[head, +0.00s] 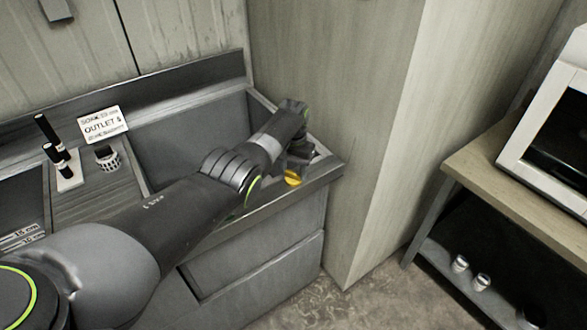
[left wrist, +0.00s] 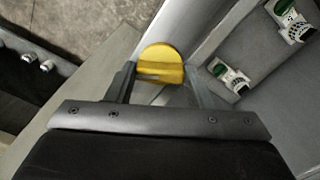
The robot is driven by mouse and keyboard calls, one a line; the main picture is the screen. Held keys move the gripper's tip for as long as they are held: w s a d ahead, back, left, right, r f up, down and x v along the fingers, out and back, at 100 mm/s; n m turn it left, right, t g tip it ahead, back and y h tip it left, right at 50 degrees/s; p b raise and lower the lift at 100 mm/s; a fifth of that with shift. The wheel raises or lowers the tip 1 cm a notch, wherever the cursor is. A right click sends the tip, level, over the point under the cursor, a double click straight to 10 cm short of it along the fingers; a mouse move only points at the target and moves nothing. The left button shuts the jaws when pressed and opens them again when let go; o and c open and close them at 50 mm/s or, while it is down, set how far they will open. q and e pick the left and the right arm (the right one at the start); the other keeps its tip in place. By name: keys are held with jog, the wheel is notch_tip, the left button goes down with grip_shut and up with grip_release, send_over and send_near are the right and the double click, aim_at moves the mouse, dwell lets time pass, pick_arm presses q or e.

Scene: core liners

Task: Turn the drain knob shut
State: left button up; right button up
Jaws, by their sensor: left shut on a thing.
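The yellow drain knob (head: 292,178) is at the front right corner of the grey trough unit (head: 327,172). In the left wrist view the knob (left wrist: 161,55) shows as a rounded yellow disc with a raised bar across it. My left gripper (head: 296,163) reaches over the trough to the knob. In the left wrist view its two fingers (left wrist: 160,76) stand on either side of the knob, shut on it. The inner finger faces are partly hidden. My right gripper is in neither view.
Two white and green items (left wrist: 231,78) lie in the trough. A wooden panel (head: 345,90) stands close behind; a bench (head: 510,190) is at right.

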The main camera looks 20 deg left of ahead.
aim_at(294, 172)
pick_arm(q)
jog(key=m, duration=0.5)
jog(key=shift+r+m, duration=0.1)
jog(key=shift+m, duration=0.2)
dwell(0.5)
jog(key=o, duration=1)
jog(key=shift+r, duration=0.3)
notch_tip(294, 172, up, 5)
jog(key=shift+r+p, duration=0.1)
jog(key=shift+p, duration=0.55)
notch_tip(294, 172, up, 12)
jog(key=b, duration=0.2)
jog(key=shift+f, duration=0.2)
jog(key=shift+f, duration=0.1)
